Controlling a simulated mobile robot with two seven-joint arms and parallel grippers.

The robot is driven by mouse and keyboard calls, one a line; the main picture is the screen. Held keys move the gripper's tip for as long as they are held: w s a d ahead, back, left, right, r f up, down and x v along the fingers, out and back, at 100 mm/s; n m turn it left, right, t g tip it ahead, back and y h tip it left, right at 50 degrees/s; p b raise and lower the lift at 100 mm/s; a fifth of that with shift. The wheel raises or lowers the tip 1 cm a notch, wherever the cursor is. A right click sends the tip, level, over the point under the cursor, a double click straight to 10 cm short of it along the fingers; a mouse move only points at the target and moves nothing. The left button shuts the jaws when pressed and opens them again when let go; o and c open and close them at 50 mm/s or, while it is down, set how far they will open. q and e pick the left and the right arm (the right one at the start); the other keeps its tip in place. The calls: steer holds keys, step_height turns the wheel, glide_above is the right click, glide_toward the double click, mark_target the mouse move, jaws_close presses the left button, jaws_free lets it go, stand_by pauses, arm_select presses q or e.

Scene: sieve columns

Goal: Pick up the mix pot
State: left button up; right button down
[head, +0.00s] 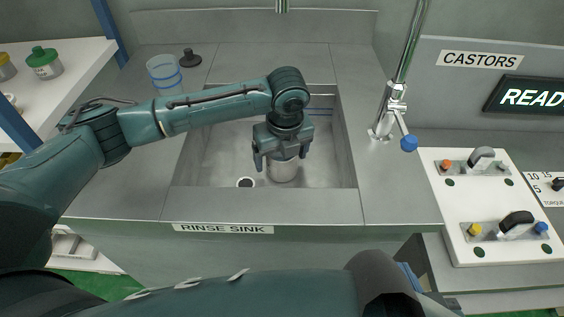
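A grey metal pot (283,170), which I take to be the mix pot, stands in the rinse sink (215,207) near its right half. My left gripper (281,160) reaches down over it from above. Its fingers are spread to the left and right of the pot's upper part and look wider than the pot. The gripper body hides the pot's rim, and I cannot tell whether a finger touches it. My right arm crosses the bottom of the head view; its gripper does not show.
A faucet post (396,95) with a blue-tipped lever stands right of the sink. A white valve panel (495,215) is at right.

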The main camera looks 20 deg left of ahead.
arm_select(q)
steer(key=c, duration=1)
steer(key=shift+c, duration=0.9)
steer(key=shift+r, duration=0.2)
